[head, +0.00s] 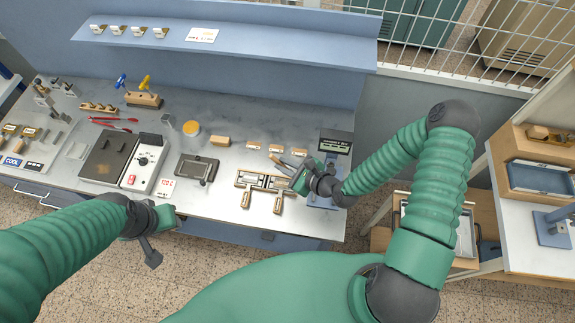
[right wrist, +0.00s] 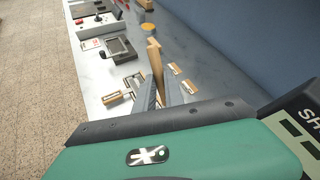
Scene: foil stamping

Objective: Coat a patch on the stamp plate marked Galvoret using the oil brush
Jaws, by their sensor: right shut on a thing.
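My right gripper (head: 286,164) is over the right part of the bench, beside a metal frame with wooden handles (head: 262,182). In the right wrist view its grey fingers (right wrist: 159,90) are shut on a slim wooden piece (right wrist: 154,58), which sticks out beyond them. Its far end is too small to confirm as the oil brush. Several small wooden-based plates (head: 276,149) lie in a row behind the gripper; two show in the right wrist view (right wrist: 188,87). Their markings are unreadable, so I cannot tell which is Galvoret. My left gripper (head: 155,235) is at the bench's front edge, its jaws unclear.
A hot plate unit (head: 108,160), a dark tray-like device (head: 197,167) and a yellow round pot (head: 191,128) stand to the left. A dark-screened device (head: 335,144) stands at the right end. A shelf (head: 230,39) runs above.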

